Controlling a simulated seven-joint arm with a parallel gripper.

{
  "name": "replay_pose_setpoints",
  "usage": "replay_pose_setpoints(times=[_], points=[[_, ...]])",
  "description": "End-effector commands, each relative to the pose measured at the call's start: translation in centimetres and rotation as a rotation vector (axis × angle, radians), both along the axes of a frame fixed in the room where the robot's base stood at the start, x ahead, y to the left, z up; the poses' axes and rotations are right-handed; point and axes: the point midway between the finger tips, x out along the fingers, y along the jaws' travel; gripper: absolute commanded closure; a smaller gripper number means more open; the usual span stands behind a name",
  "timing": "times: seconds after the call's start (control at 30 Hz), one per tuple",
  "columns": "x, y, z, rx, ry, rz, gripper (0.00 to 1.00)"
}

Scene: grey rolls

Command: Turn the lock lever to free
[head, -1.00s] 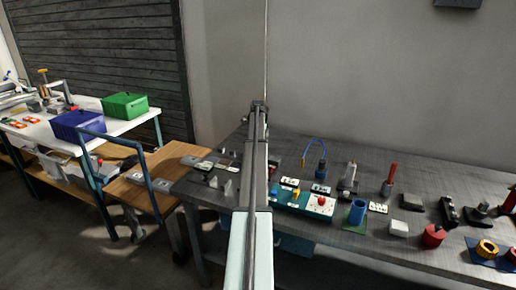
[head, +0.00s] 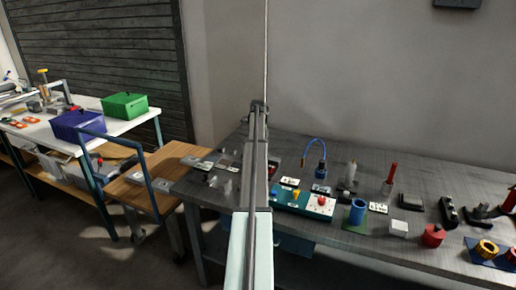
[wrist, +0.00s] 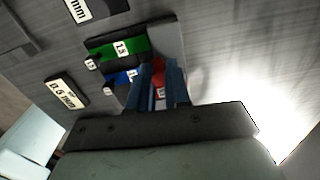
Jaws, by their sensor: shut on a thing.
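In the wrist view my gripper (wrist: 160,92) points down over the grey table, its two blue-grey fingers close together on a small red part (wrist: 158,76). This red part may be the lock lever, but the fingers hide most of it and I cannot tell which way it points.
White label plates (wrist: 68,92) lie close by in the wrist view. In the head view the grey table (head: 330,240) holds a teal panel (head: 290,198) with coloured knobs, a blue cup (head: 356,212) and a red cylinder (head: 433,236). A wooden cart (head: 150,180) stands at left.

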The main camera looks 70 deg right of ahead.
Motion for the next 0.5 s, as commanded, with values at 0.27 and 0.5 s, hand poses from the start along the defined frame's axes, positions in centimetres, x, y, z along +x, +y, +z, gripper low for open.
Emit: replay_pose_setpoints(times=[0.27,0.5], points=[[-0.15,0.25,0.01,0.0,0.0,0.065,1.0],[-0.59,0.82,0.01,0.001,0.001,0.233,1.0]])
